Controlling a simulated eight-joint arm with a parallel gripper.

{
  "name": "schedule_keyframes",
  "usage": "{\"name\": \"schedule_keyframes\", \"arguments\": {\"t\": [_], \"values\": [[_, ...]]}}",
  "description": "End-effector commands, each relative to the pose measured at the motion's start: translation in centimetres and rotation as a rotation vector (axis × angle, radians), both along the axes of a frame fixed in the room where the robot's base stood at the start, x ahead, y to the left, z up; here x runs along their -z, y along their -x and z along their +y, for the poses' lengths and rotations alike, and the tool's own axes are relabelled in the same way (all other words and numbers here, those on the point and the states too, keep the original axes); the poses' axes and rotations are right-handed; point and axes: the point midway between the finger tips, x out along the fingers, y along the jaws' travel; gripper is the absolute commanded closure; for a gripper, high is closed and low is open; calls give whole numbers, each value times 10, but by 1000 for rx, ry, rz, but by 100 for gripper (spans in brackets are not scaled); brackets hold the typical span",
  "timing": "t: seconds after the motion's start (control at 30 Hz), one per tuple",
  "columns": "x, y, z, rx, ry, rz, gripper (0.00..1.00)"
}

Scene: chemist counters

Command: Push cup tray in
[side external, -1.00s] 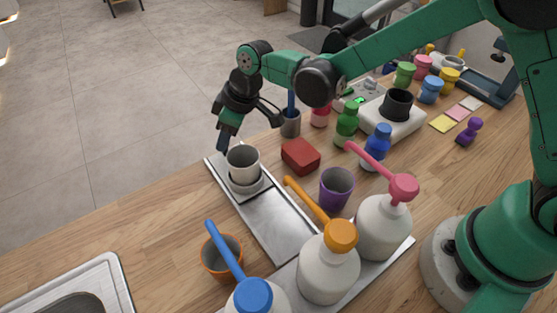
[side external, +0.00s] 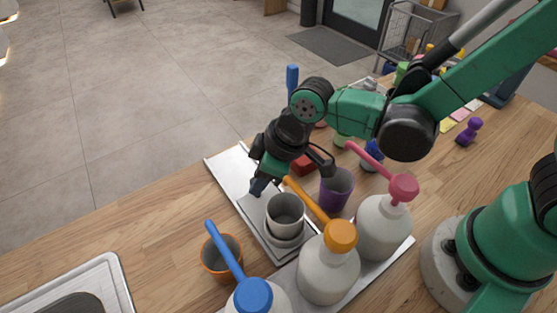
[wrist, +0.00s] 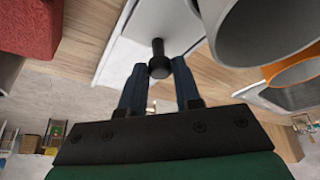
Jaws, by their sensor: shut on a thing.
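The cup tray (side external: 250,207) is a small grey metal slide on a long metal track (side external: 228,165). It now sits at the track's near end, close to the pump bottles. A white cup (side external: 286,208) stands upright on a saucer on it; the cup also shows at the top right of the wrist view (wrist: 262,28). My gripper (side external: 258,188) is at the tray's far end, behind the cup. In the wrist view its two dark fingers (wrist: 158,75) are shut on the tray's round black knob (wrist: 158,60). In the side view the knob is hidden.
Pump bottles with blue (side external: 253,295), orange (side external: 340,236) and pink (side external: 404,188) tops stand at the track's near end. An orange-rimmed cup (side external: 222,262) stands left of it. A purple cup (side external: 337,190) and red block (side external: 305,163) stand right.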

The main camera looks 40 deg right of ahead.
Motion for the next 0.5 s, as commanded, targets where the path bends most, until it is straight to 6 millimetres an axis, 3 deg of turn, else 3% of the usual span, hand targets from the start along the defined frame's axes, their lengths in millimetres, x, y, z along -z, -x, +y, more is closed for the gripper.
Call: {"name": "schedule_keyframes", "arguments": {"t": [0.17,0.2,0.3,0.5], "values": [[1,5,1,-7,-2,19,100],[1,5,1,-7,-2,19,66],[1,5,1,-8,-1,18,40],[1,4,1,-6,-1,15,40]]}}
